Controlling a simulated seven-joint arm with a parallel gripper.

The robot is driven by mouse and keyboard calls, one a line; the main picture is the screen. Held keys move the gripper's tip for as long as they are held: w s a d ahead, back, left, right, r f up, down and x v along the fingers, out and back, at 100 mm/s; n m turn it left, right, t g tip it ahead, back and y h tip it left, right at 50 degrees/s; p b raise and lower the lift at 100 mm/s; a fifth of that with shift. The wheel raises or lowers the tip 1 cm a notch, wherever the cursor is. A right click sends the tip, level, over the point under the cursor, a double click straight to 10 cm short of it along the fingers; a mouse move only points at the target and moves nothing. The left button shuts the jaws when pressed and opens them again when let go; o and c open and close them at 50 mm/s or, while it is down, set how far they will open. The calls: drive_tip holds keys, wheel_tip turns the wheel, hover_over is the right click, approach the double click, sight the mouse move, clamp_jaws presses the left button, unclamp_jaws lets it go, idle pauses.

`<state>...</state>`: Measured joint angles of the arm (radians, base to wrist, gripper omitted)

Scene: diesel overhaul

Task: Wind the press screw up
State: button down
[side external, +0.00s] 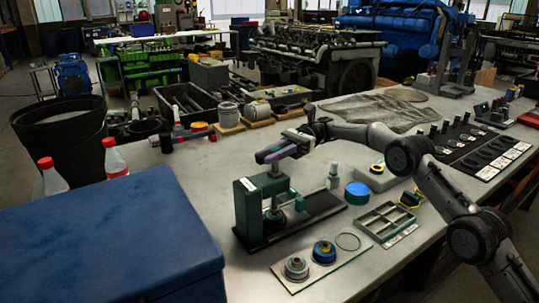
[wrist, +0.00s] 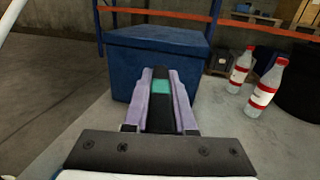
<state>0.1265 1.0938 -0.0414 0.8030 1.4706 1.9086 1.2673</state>
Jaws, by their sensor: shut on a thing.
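The small bench press (side external: 247,212) has a dark green frame and stands upright on a long black base. Its grey screw (side external: 276,185) rises from the top of the frame. My gripper (side external: 268,154) is level above the screw, its purple fingers pointing left. In the wrist view my gripper (wrist: 161,85) is shut on a dark bar with a teal patch, which I take as the press screw's handle (wrist: 161,112). The screw's lower end and the fingers' exact contact are hard to make out.
A big blue box (side external: 105,240) fills the near left, also ahead in the wrist view (wrist: 155,60). Two red-capped bottles (side external: 115,160) stand beside it. A plate with round parts (side external: 323,252) and a grey divided tray (side external: 384,222) lie right of the press.

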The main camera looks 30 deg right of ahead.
sight(279, 147)
drive_tip(key=shift+f, duration=0.2)
drive_tip(key=c, duration=0.7)
unclamp_jaws()
drive_tip(key=shift+r, duration=0.1)
drive_tip(key=shift+c, duration=0.2)
drive_tip(key=shift+w+d, duration=0.15)
drive_tip(key=shift+d, duration=0.45)
drive_tip(key=shift+w+d+r, duration=0.1)
drive_tip(key=shift+d+r, duration=0.05)
drive_tip(key=shift+d, duration=0.35)
drive_tip(key=shift+w+d+r, duration=0.1)
drive_tip(key=shift+d+r, duration=0.05)
drive_tip(key=shift+d, duration=0.35)
drive_tip(key=shift+a+r, duration=0.1)
drive_tip(key=shift+r, duration=3.1)
